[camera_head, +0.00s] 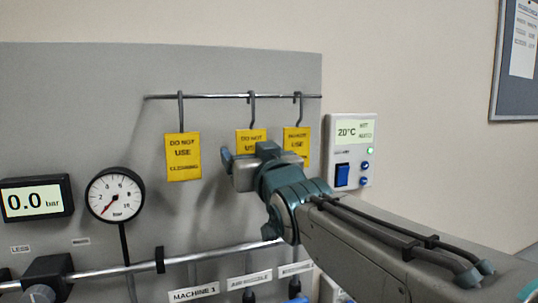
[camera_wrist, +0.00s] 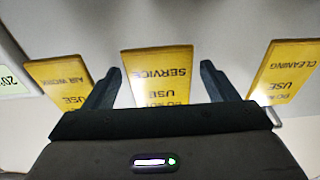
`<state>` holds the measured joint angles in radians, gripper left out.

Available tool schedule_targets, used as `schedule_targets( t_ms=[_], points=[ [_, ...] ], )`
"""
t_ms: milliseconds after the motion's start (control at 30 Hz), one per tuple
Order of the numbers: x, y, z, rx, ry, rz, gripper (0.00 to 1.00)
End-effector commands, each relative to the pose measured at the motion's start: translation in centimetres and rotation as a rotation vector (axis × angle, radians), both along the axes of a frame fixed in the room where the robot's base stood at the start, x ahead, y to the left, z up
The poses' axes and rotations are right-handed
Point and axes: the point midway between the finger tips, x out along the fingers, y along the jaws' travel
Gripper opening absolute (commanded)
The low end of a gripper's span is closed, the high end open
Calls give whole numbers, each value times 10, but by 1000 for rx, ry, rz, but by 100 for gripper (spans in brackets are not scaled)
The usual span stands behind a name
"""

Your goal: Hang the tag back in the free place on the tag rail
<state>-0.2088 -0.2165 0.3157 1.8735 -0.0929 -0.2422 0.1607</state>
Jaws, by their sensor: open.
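Three yellow DO NOT USE tags hang by dark hooks from the tag rail (camera_head: 220,97). The left one is the CLEANING tag (camera_head: 183,158), also at the right of the wrist view (camera_wrist: 288,70). The middle SERVICE tag (camera_head: 250,136) is partly hidden by my gripper (camera_head: 246,160) in the head view. The AIR WORK tag (camera_head: 296,138) hangs at the right, its lower part covered. In the wrist view the SERVICE tag (camera_wrist: 158,80) lies between the two spread fingers of my gripper (camera_wrist: 161,68), with gaps on both sides.
A thermostat box (camera_head: 350,150) with a blue switch is right of the rail, near my arm. A round gauge (camera_head: 115,195) and a 0.0 bar display (camera_head: 36,199) are at the left. A pipe (camera_head: 205,256) runs below.

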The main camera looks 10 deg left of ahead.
Motion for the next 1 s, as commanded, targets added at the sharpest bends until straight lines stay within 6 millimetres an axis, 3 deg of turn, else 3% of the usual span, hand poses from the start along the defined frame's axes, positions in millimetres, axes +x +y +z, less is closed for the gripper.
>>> schedule_targets(
  t_ms=[700, 1000],
  points=[
    [-99, -60, -18, 1, -3, 1, 79],
    [-110, -74, -28, -12, 21, -15, 79]
  ],
)
